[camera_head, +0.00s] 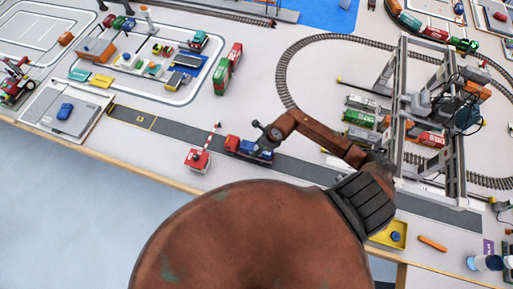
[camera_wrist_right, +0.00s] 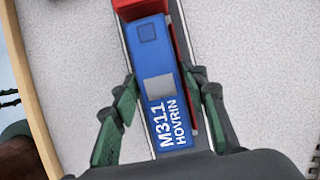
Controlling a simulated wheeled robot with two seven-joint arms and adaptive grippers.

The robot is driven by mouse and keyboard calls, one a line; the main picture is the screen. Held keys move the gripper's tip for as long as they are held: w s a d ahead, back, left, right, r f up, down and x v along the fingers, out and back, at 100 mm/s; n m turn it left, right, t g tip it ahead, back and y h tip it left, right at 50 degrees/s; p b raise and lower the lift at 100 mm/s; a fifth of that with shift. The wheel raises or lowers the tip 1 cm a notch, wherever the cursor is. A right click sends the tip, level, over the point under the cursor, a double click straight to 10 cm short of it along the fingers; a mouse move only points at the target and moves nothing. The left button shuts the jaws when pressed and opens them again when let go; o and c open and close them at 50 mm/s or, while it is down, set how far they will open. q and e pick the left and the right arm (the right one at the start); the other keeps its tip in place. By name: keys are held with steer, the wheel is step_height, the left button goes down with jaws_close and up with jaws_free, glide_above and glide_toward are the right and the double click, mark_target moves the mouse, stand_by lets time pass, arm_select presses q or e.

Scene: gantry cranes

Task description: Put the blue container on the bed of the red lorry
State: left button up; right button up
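The blue container (camera_wrist_right: 160,85), marked M311 HOVRIN, sits lengthwise on the bed of the red lorry, whose red cab (camera_wrist_right: 135,8) shows at the top of the right wrist view. In the head view the lorry's cab (camera_head: 232,143) and the container (camera_head: 247,147) are on the grey road, partly covered by my right gripper (camera_head: 266,144). In the wrist view the right gripper's green fingers (camera_wrist_right: 160,98) stand open on either side of the container, with a narrow gap at each side. Dark finger-like parts at that view's left edge may be my left gripper; their state is unclear.
A red-and-white barrier (camera_head: 200,155) stands just left of the lorry at the table's front edge. The gantry crane (camera_head: 450,130) rises to the right over tracks and containers. Red and green containers (camera_head: 228,70) stand behind. The road left of the barrier is clear.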

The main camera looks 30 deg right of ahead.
steer(key=shift+o, duration=0.7)
steer(key=shift+r, duration=0.2)
steer(key=shift+s+d+r+p, duration=0.1)
steer(key=shift+s+r+p, duration=0.05)
steer(key=shift+r+p, duration=0.25)
steer(key=p+v, duration=0.7)
steer(key=v, duration=0.2)
steer(key=shift+r, duration=0.35)
steer(key=shift+s+d+r, duration=0.2)
steer(key=shift+s+r, duration=0.1)
steer(key=shift+r, duration=0.2)
steer(key=shift+c, duration=0.3)
